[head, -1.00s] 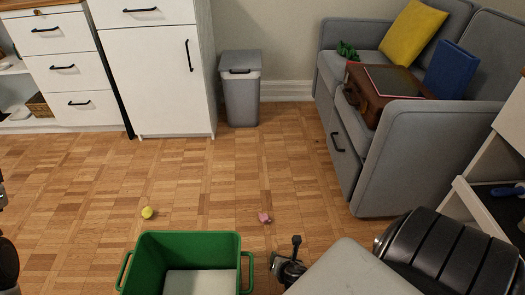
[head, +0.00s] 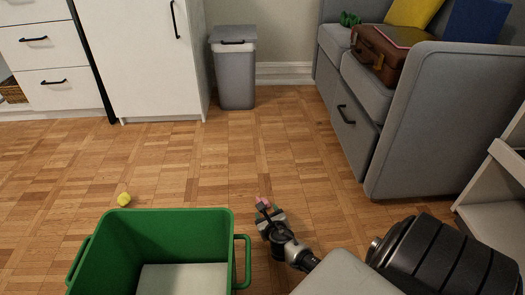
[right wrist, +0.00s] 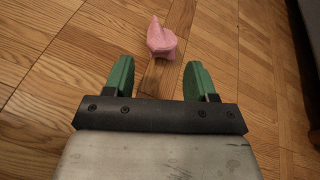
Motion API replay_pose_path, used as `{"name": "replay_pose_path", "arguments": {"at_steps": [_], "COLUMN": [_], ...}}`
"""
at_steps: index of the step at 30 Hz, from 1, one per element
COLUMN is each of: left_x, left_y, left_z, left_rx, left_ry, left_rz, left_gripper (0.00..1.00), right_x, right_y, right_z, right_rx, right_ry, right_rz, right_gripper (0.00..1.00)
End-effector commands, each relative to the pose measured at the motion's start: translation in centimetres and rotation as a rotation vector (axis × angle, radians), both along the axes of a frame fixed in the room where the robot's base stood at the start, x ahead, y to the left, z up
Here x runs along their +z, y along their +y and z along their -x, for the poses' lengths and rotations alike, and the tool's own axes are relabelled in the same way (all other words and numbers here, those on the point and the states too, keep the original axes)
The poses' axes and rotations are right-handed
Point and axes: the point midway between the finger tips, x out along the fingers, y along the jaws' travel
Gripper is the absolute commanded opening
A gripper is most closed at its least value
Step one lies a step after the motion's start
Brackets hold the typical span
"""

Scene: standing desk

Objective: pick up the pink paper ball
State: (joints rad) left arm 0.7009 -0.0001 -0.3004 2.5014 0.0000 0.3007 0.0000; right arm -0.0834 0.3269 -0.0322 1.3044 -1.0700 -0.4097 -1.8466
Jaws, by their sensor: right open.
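The pink paper ball (head: 263,203) lies on the wooden floor, to the right of the green bin and partly hidden by my right gripper in the head view. In the right wrist view the crumpled pink ball (right wrist: 161,38) lies just beyond the fingertips, roughly midway between them. My right gripper (right wrist: 157,76) is open and empty, with its green-padded fingers pointing at the ball and not around it. It also shows in the head view (head: 267,214). My left gripper is not in view.
A green bin (head: 238,222) stands just left of my right gripper. A yellow ball (head: 124,199) lies on the floor farther left. A grey trash can (head: 235,75) stands at the back, and a grey sofa (head: 420,130) is on the right. The floor between is clear.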

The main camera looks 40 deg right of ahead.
Motion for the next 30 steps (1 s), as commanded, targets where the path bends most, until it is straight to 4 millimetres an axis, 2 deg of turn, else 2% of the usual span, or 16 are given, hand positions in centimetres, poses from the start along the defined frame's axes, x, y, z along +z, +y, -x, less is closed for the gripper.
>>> {"name": "replay_pose_path", "arguments": {"at_steps": [5, 13, 23, 26, 30], "left_x": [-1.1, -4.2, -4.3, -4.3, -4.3], "left_y": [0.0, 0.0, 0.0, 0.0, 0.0], "left_z": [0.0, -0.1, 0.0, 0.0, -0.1], "left_rx": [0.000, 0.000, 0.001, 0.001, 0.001], "left_ry": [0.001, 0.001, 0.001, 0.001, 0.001], "left_rz": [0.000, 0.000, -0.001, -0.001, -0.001], "left_gripper": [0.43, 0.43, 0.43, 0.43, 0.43], "right_x": [-0.6, -1.8, -1.6, -1.6, -1.7], "right_y": [-0.7, -2.5, -2.9, -2.9, -2.9], "right_z": [-1.1, -4.2, -4.9, -4.9, -4.8], "right_rx": [0.000, 0.000, -0.001, -0.001, -0.001], "right_ry": [-0.001, -0.002, 0.000, 0.000, 0.000], "right_rz": [0.000, -0.001, -0.001, -0.001, -0.001], "right_gripper": [0.56, 0.56, 0.56, 0.44, 0.23]}}
